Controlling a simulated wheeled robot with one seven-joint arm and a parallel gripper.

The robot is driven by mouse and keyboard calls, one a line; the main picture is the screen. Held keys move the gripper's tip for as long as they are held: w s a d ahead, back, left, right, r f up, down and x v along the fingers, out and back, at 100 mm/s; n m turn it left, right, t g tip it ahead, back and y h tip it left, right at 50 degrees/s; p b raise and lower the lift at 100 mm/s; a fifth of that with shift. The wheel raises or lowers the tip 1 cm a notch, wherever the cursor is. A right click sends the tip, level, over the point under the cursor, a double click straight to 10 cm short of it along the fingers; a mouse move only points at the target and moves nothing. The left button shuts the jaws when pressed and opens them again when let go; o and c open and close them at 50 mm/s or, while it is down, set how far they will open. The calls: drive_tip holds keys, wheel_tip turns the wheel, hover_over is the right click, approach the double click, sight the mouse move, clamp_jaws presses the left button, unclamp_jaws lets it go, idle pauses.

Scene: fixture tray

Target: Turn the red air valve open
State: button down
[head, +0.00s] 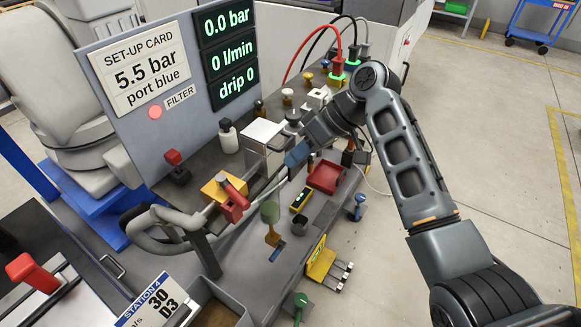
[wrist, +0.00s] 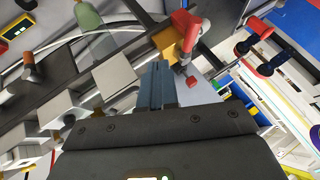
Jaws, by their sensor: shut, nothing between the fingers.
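The red air valve has a yellow body (head: 211,191) and a red lever (head: 234,187) and sits on the pipe at the front of the bench in the head view. In the wrist view its red lever (wrist: 185,32) is at the upper middle, beyond the fingertips, beside the yellow body (wrist: 164,43). My gripper (head: 292,157) is to the right of the valve in the head view, apart from it. Its blue fingers (wrist: 157,78) are together and empty in the wrist view. The display (head: 228,47) reads 0.0 bar, 0 l/min, drip 0.
A white plate on a stand (head: 262,134) is behind my gripper. A green-topped part (head: 270,212), a yellow-framed meter (head: 300,199) and a red tray (head: 327,177) are near the front. A grey curved handrail (head: 160,232) runs left of the valve. A red knob (head: 173,158) stands behind.

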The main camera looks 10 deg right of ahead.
sight(232, 192)
drive_tip(key=s+a+f+p, duration=0.2)
drive_tip(key=a+f, duration=0.4)
drive_tip(key=a, duration=0.3)
drive_tip(key=shift+a+f+p, duration=0.15)
drive_tip(key=shift+f+p, duration=0.15)
drive_tip(key=shift+f, duration=0.1)
